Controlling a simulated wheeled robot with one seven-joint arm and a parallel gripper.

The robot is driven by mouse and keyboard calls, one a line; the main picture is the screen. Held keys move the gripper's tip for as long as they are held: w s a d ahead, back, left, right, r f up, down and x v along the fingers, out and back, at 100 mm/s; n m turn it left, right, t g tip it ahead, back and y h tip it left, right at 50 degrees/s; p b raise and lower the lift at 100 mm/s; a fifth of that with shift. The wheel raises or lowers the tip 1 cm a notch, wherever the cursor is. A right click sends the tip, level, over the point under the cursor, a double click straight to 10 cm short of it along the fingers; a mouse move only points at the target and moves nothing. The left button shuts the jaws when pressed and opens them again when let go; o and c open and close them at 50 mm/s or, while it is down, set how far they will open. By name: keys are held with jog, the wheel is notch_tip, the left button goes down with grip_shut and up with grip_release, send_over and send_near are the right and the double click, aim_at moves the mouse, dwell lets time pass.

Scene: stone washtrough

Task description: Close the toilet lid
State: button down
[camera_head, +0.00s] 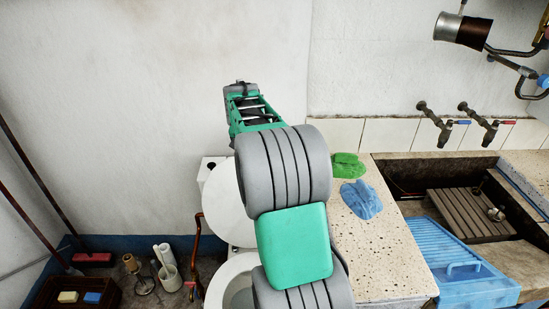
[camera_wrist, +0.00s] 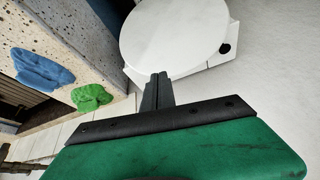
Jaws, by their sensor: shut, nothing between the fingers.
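The white toilet lid (camera_head: 222,200) stands raised against the cistern (camera_head: 209,168) in the head view, partly hidden behind my arm. Below it the open white bowl (camera_head: 228,277) shows, also partly covered. In the wrist view the lid (camera_wrist: 180,32) is a large white oval at the top, with the cistern's edge and a black knob (camera_wrist: 225,48) beside it. My gripper (camera_wrist: 158,76) is shut and empty, its fingertips pointing toward the lid's edge in that view; I cannot tell whether they touch. In the head view my fingertips are not clearly visible.
A stone counter (camera_head: 375,251) with a green cloth (camera_head: 347,166) and a blue cloth (camera_head: 361,199) stands right of the toilet. A blue washboard tray (camera_head: 452,262) and trough lie farther right. Brushes and a dark crate (camera_head: 72,299) are at the lower left.

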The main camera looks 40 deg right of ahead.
jog(key=w+d+f+m+h, duration=0.1)
jog(key=w+d+f+m, duration=0.15)
jog(key=d, duration=0.95)
jog(key=s+p+x, duration=0.1)
jog(key=p+x, duration=0.2)
jog(key=x, duration=0.7)
jog(key=a, duration=0.1)
jog(key=s+a, duration=0.1)
jog(key=s+a+p, duration=0.1)
jog(key=a, duration=0.1)
jog(key=shift+f, duration=0.3)
jog(key=shift+d+f, duration=0.1)
jog(key=shift+f, duration=0.05)
